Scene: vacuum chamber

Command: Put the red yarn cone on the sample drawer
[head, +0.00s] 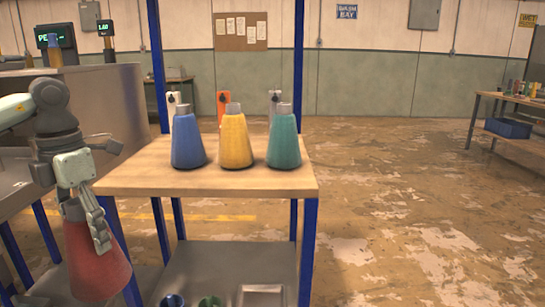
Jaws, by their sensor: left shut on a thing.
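My left gripper (88,215) comes in from the left, pointing down, and is shut on the red yarn cone (97,264). The cone hangs upright, wide end down, in front of the left end of the wooden bench, below the level of its top. Its narrow top is partly hidden by the gripper fingers. I cannot pick out a sample drawer with certainty. My right gripper is not in view.
A blue cone (187,142), a yellow cone (235,143) and a green cone (284,142) stand in a row on the wooden bench (210,181). Blue posts frame it. A lower shelf (228,262) holds small items. Open floor lies to the right.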

